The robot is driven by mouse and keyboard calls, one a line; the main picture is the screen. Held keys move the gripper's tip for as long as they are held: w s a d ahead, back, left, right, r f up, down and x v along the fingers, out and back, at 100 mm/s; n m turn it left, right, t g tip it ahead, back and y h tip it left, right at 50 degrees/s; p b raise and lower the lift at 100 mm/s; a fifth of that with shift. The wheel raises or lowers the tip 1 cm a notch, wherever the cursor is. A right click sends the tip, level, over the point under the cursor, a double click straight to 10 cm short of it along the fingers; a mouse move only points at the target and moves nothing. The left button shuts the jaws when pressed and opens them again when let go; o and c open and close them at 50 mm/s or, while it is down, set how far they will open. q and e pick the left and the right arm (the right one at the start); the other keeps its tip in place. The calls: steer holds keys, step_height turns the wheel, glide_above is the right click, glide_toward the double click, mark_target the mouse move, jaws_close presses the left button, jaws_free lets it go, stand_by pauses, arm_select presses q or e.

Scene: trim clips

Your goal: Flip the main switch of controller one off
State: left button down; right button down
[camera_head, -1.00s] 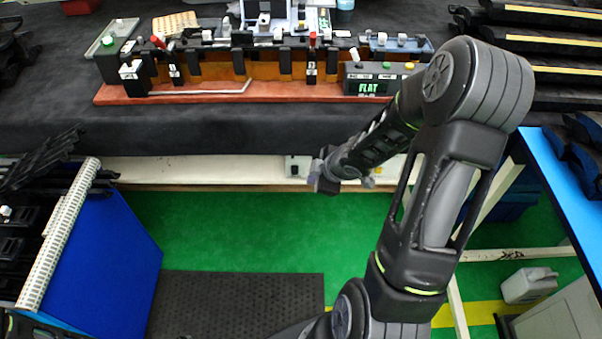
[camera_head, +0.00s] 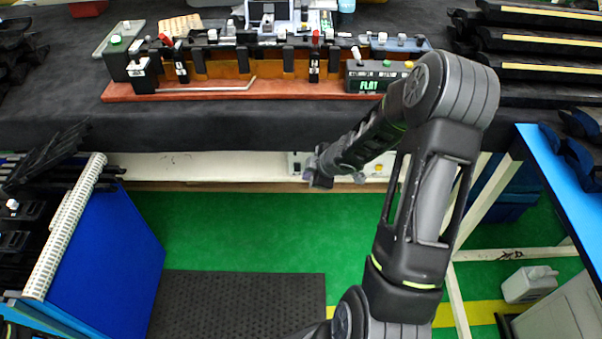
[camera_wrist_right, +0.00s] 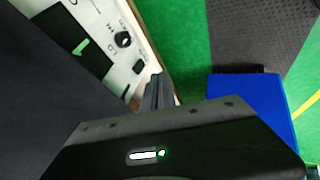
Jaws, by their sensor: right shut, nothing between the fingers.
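A white controller panel shows close up in the right wrist view (camera_wrist_right: 108,18). It carries a dark display (camera_wrist_right: 78,45) with a green "1", a black round knob (camera_wrist_right: 122,39) with letters around it, and a small black part (camera_wrist_right: 138,67) below. In the right wrist view the fingertips (camera_wrist_right: 160,82) sit beside the panel's edge, apart from the knob. My left gripper is not in view.
The dark table (camera_head: 60,120) overhangs the panel area.

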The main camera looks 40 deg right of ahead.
mark_target(297, 167)
steer(key=w+f, duration=0.2)
steer(key=w+d+f+p, duration=0.1)
steer(key=w+f, duration=0.1)
steer(key=w+d+f, duration=0.1)
steer(key=w+f, duration=0.1)
steer(key=shift+w+d, duration=0.15)
steer(key=shift+w, duration=0.25)
